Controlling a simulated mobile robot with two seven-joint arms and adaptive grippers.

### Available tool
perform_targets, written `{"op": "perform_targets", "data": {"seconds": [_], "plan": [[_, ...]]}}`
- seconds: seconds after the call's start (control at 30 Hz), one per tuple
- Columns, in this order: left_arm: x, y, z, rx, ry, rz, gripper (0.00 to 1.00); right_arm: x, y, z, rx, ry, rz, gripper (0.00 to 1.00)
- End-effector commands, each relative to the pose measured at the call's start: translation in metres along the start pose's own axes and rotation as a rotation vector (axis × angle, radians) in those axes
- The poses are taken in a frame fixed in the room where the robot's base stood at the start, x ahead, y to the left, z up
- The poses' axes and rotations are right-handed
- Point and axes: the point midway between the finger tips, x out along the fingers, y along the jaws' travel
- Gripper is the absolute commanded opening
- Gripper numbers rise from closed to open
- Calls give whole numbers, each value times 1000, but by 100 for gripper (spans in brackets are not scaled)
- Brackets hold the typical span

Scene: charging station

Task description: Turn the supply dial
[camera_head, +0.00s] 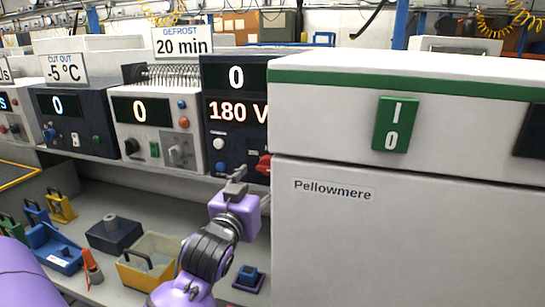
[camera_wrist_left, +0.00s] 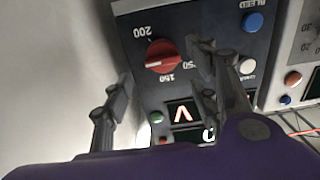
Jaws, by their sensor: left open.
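The supply unit is a dark blue box showing "0" and "180 V" (camera_head: 235,112). Its red dial (camera_head: 263,165) is low on the front, partly hidden by the white cabinet. The left wrist view shows the red dial (camera_wrist_left: 162,57) with a pale pointer line and scale marks including 200 and 150. My left gripper (camera_head: 237,178) is just in front of the unit's lower front, left of the dial. In the left wrist view, its fingers (camera_wrist_left: 160,88) are apart and empty, with the dial ahead between them; contact is not clear. My right gripper is not in view.
The white Pellowmere cabinet (camera_head: 400,230) with a green switch (camera_head: 396,124) stands close on the right. Other instruments, including a white unit (camera_head: 158,118), line the shelf to the left. A yellow-sided tray (camera_head: 150,262) and a dark block (camera_head: 113,235) lie below.

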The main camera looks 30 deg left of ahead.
Motion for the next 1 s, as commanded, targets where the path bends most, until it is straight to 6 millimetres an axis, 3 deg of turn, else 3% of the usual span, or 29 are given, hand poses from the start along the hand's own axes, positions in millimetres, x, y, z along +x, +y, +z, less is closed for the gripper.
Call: {"op": "perform_targets", "data": {"seconds": [0.4,0.6,0.83,1.0], "plan": [[60,1,-6,-1,7,1,54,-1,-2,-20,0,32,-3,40],[72,1,-5,-1,7,2,54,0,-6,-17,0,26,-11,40],[72,1,-4,0,5,1,54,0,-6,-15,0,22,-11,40],[72,1,-4,-1,5,1,32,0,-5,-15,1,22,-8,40]]}}
